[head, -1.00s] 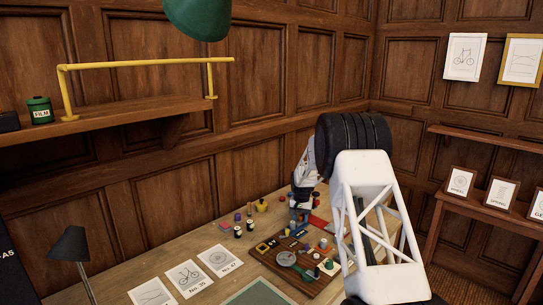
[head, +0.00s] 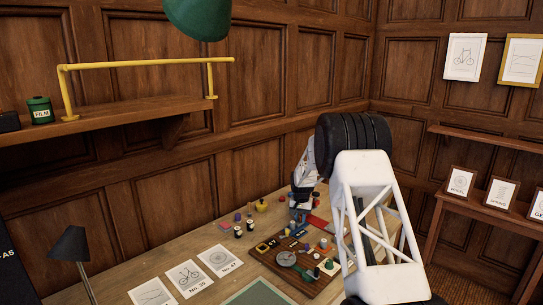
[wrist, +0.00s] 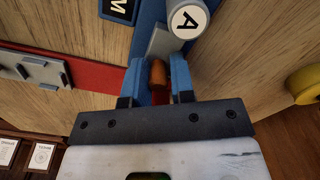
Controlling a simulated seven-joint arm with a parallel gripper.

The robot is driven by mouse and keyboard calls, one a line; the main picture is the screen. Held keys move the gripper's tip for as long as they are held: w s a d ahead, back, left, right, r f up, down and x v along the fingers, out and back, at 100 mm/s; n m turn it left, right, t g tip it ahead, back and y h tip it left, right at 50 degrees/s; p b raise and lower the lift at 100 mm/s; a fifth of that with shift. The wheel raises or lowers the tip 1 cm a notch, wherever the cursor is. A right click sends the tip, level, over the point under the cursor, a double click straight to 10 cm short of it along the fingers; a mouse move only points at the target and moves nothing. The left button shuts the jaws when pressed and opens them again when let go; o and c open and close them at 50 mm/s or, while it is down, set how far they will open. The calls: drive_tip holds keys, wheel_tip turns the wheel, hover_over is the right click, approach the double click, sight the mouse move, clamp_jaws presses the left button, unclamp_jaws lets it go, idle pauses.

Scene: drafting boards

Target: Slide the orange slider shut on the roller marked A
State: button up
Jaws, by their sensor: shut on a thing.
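The roller marked A (wrist: 186,18) shows its pale round end at the top of the wrist view. A grey flat piece (wrist: 163,42) lies beside it. The orange slider (wrist: 158,75) sits between the two blue fingers of my gripper (wrist: 158,82), just below the grey piece. My gripper is shut on the orange slider; the fingers hide its sides. In the head view my gripper (head: 298,217) is low at the back of the desk, and the slider cannot be made out there.
A red strip (wrist: 90,92) and a grey fitting (wrist: 30,70) lie left of my gripper. A yellow round thing (wrist: 305,84) is at the right. A wooden board (head: 262,256) with several small parts stands in front. Paper sheets (head: 220,260) lie to its left.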

drive_tip(key=shift+s+a+f, duration=0.35)
drive_tip(key=shift+s+f, duration=0.1)
drive_tip(key=shift+s, duration=0.1)
drive_tip(key=shift+s+a+f, duration=0.35)
drive_tip(key=shift+s+f, duration=0.1)
drive_tip(key=shift+s, duration=0.1)
idle(2.8)
idle(0.5)
drive_tip(key=o, duration=0.6)
drive_tip(key=shift+o, duration=0.2)
drive_tip(key=shift+r, duration=0.15)
drive_tip(key=shift+o, duration=0.8)
drive_tip(key=shift+r, duration=0.4)
drive_tip(key=shift+w+r, duration=0.2)
drive_tip(key=shift+r, duration=1.6)
drive_tip(key=shift+w+r, duration=0.15)
drive_tip(key=shift+r, duration=1.65)
